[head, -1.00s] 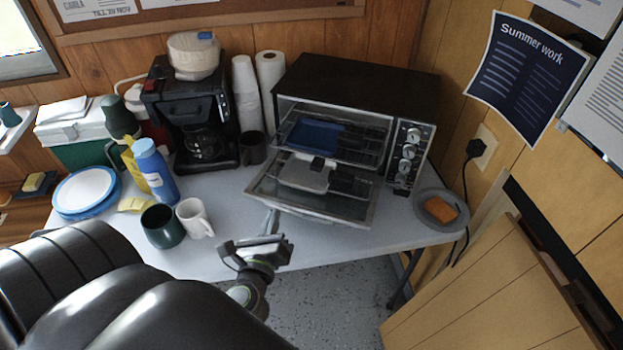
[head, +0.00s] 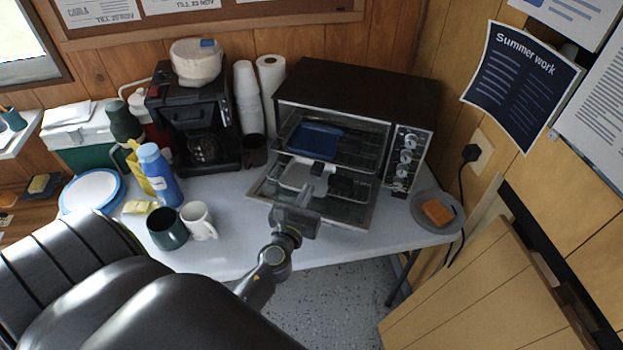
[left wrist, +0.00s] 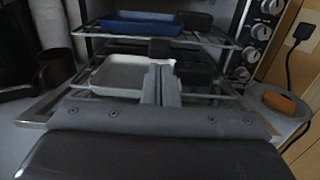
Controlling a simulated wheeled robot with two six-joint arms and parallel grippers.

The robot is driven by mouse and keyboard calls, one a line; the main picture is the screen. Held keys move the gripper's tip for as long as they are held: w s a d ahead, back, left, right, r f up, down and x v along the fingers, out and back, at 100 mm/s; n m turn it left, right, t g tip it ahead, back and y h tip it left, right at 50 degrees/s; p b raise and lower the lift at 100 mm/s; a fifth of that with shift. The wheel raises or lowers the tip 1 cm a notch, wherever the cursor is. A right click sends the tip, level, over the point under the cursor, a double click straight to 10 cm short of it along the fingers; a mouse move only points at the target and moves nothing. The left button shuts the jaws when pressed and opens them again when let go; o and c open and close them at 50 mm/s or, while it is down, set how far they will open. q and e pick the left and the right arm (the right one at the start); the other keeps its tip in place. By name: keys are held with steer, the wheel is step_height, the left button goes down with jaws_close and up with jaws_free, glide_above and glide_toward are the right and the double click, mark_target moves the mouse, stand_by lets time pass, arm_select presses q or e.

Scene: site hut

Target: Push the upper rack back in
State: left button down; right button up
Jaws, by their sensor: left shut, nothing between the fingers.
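The toaster oven (head: 360,88) stands on the table with its glass door (head: 345,212) folded down. The upper rack (left wrist: 205,40) carries a blue tray (head: 315,140), which also shows in the left wrist view (left wrist: 145,24). Below it, a pale tray (left wrist: 118,76) and a dark item (left wrist: 190,68) sit at the lower level. My left gripper (head: 304,194) is shut and empty, in front of the opening and over the lowered door. In the left wrist view its fingertips (left wrist: 160,72) appear below the upper rack's front wire and overlap the pale tray; contact cannot be told.
A grey plate with an orange sponge-like block (head: 437,212) lies right of the oven. A white mug (head: 198,220), green mug (head: 166,229) and blue bottle (head: 158,175) stand left. A coffee maker (head: 195,125) and stacked cups (head: 247,98) stand behind. The table front between mugs and door is clear.

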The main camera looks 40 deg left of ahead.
mark_target(315, 175)
arm_select(q)
steer(key=shift+x, duration=1.95)
steer(key=x, duration=0.5)
steer(key=shift+f, duration=0.1)
steer(key=shift+s, duration=0.1)
steer(key=shift+f, duration=0.1)
